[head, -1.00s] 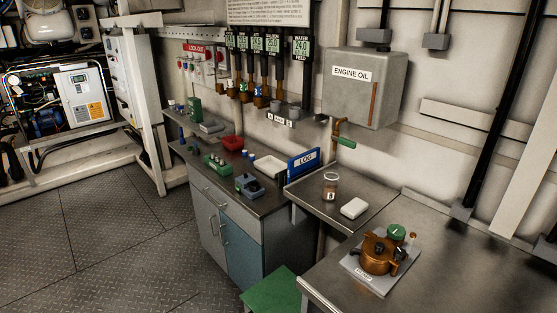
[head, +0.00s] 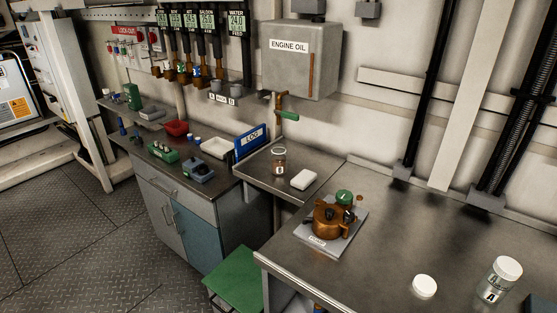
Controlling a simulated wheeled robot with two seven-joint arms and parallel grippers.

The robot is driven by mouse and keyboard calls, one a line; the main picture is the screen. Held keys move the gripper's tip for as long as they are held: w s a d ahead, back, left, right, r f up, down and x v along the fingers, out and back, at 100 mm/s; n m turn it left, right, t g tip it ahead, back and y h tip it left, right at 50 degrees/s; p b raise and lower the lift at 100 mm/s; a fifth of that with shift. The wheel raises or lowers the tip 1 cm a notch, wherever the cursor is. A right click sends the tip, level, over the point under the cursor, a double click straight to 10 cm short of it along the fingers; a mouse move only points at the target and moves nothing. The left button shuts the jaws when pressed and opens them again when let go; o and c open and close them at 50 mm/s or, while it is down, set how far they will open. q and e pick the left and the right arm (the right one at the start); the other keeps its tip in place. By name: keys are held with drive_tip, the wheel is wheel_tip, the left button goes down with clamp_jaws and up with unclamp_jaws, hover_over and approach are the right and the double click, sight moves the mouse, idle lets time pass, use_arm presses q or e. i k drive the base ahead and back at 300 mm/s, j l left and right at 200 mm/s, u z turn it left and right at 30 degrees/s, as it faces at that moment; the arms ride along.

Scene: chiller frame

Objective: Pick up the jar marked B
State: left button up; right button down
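A small glass jar with a brownish upper part (head: 279,161) stands upright on the steel side shelf below the engine oil tank. Its small white label seems to read B, but it is tiny. A larger clear jar with a white lid (head: 498,281) stands on the steel bench at the lower right. Its label looks like an A. Neither of my grippers is in view.
A blue LOG binder (head: 251,140) stands left of the shelf. A green stool (head: 235,278) is below. The bench's middle is clear.

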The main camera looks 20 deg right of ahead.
sight(278, 154)
drive_tip(key=i+j, duration=0.3)
drive_tip(key=i+j+z, duration=0.25)
drive_tip(key=z, duration=0.15)
drive_tip(key=i+j+z, duration=0.2)
drive_tip(key=j+z, duration=0.25)
drive_tip(key=l, duration=0.1)
